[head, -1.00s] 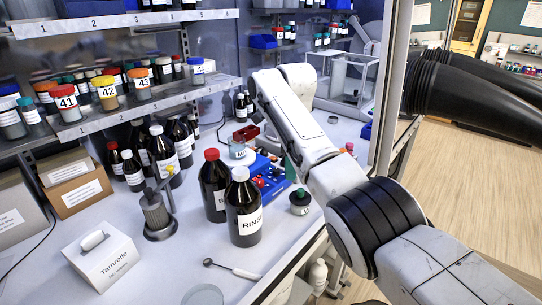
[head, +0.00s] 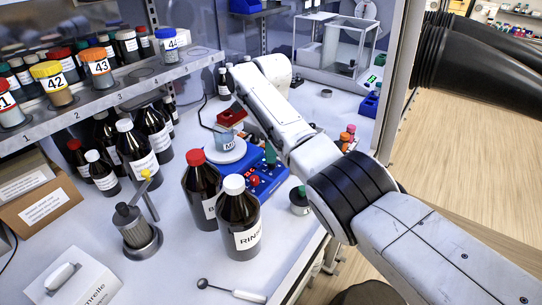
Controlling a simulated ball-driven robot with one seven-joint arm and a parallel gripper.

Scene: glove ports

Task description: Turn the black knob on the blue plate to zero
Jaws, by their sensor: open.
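Dark bottles with red and white caps (head: 237,215) stand in front. A small green-topped jar (head: 300,200) is near the bench edge. Black gloves (head: 480,65) hang at right.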

